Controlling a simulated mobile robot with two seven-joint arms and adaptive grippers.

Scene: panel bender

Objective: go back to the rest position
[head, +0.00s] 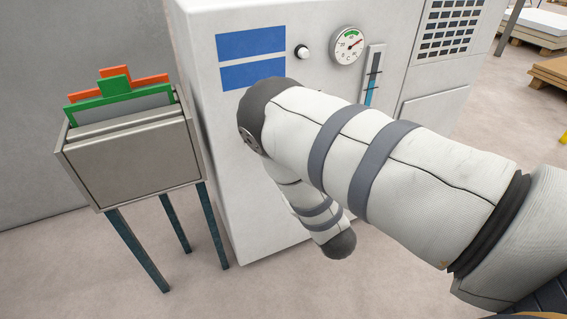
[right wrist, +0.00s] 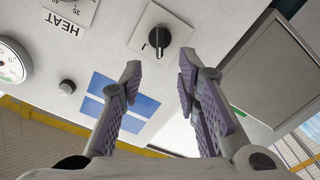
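My right arm reaches in from the right of the head view, in front of a white machine cabinet (head: 225,160). Its gripper is hidden there. In the right wrist view my right gripper (right wrist: 159,68) is open, its two purple-padded fingers apart with nothing between them. A dark rotary knob (right wrist: 160,38) on a pale square plate shows just beyond the fingertips. It looks clear of the fingers, though the exact gap is hard to judge. My left gripper is in neither view.
The cabinet bears blue panels (head: 251,44), a small white knob (head: 302,52), a round gauge (head: 347,45) and a slider (head: 374,75). A metal bin (head: 135,165) on legs stands at the left, holding green and orange pieces. Pallets (head: 540,28) lie at the far right.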

